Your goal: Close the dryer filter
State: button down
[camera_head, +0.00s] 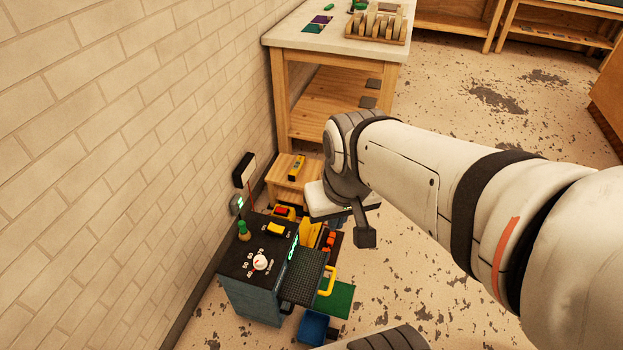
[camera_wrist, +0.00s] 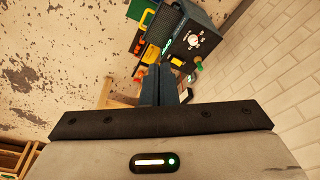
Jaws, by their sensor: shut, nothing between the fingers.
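The dryer box (camera_head: 248,297) is a blue-grey unit with a black top, standing on the floor against the brick wall. Its filter (camera_head: 303,276) is a dark mesh panel sticking out from the box's right side, with a yellow handle (camera_head: 327,281) at its outer edge. In the wrist view the mesh filter (camera_wrist: 166,27) juts out from the box (camera_wrist: 205,20), with the yellow handle (camera_wrist: 147,16) beyond it. My gripper (camera_head: 365,239) is above and behind the filter in the head view, apart from it. Its fingers (camera_wrist: 160,72) are shut and empty.
The black top carries a white dial (camera_head: 260,262), a green peg (camera_head: 243,230) and a yellow block (camera_head: 275,229). A blue bin (camera_head: 312,328) and a green mat (camera_head: 336,299) lie beside the filter. A small wooden stool (camera_head: 283,178) and a workbench (camera_head: 330,42) stand behind. Floor to the right is clear.

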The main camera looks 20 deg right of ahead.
jog(key=shift+a+r, duration=0.1)
jog(key=shift+a, duration=0.1)
jog(key=w+d+f+m+g+y+b, duration=0.1)
jog(key=w+d+f+m+y+b, duration=0.35)
jog(key=f, duration=0.65)
jog(key=w+d+f+m+g+y+b, duration=0.1)
jog(key=w+d+f+m+g+b, duration=0.15)
jog(key=w+f+m+b, duration=0.6)
jog(key=w+d+f+n+y+b, duration=0.1)
jog(key=d+f+y+b, duration=0.25)
jog(key=f, duration=1.05)
jog(key=s+d+f+m+t+y+b, duration=0.1)
jog(key=d+f+m+t+b, duration=0.3)
jog(key=f, duration=0.7)
jog(key=d+f+m+t+y+b, duration=0.2)
jog(key=d+f+m+b, duration=0.3)
jog(key=f, duration=0.6)
jog(key=s+d+f+m+t+y+b, duration=0.1)
jog(key=d+f+m+t+b, duration=0.4)
jog(key=f, duration=0.7)
jog(key=w+a+f+n+g+b, duration=0.1)
jog(key=w+a+f+g+b, duration=0.1)
jog(key=w+a, duration=0.5)
jog(key=a, duration=0.4)
jog(key=shift+w+f+n, duration=0.15)
jog(key=shift+f+n, duration=0.15)
